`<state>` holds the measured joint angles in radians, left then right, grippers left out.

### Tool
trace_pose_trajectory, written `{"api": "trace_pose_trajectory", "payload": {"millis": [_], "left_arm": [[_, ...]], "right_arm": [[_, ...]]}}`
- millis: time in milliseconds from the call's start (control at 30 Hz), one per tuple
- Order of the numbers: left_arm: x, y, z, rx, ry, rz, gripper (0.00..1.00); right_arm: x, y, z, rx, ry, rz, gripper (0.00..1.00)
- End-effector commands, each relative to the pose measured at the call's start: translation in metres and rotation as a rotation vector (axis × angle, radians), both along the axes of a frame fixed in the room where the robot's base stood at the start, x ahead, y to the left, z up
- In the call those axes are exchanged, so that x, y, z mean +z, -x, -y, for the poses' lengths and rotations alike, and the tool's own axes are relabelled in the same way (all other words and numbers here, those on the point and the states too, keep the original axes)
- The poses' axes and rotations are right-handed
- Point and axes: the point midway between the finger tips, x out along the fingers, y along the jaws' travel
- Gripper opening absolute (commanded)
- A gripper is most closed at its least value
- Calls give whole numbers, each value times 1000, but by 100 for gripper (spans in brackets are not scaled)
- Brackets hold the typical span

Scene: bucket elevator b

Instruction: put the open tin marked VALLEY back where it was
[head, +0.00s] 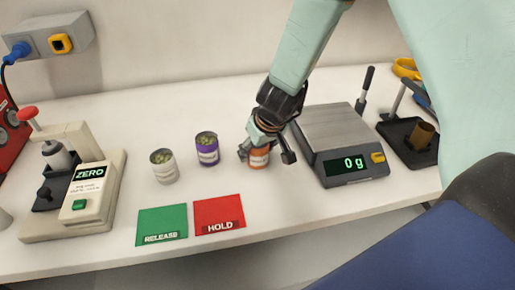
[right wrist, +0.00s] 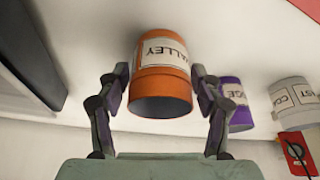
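The orange tin marked VALLEY (head: 259,158) stands on the white bench, just right of the purple tin (head: 207,149). In the right wrist view the VALLEY tin (right wrist: 163,75) is large, its label upside down and a dark round end towards me. My right gripper (head: 268,155) reaches down over it, and its fingers (right wrist: 160,80) are spread, one on each side of the tin. A slim gap seems to show beside the tin, so I see no firm grip. The gripper partly hides the tin's top in the head view. My left gripper is not in view.
A white tin (head: 164,166) stands left of the purple one. In front lie a green RELEASE mat (head: 162,220) and a red HOLD mat (head: 219,211), both empty. A scale reading 0 g (head: 340,145) stands right; a ZERO device (head: 88,190) stands left.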

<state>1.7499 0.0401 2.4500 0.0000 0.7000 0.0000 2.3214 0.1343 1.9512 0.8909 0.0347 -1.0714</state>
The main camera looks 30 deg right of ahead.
Motion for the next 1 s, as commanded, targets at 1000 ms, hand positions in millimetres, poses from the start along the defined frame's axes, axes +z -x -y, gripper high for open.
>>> {"api": "trace_pose_trajectory", "payload": {"millis": [1000], "left_arm": [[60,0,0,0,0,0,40]], "right_arm": [[81,29,1,0,0,1,74]]}}
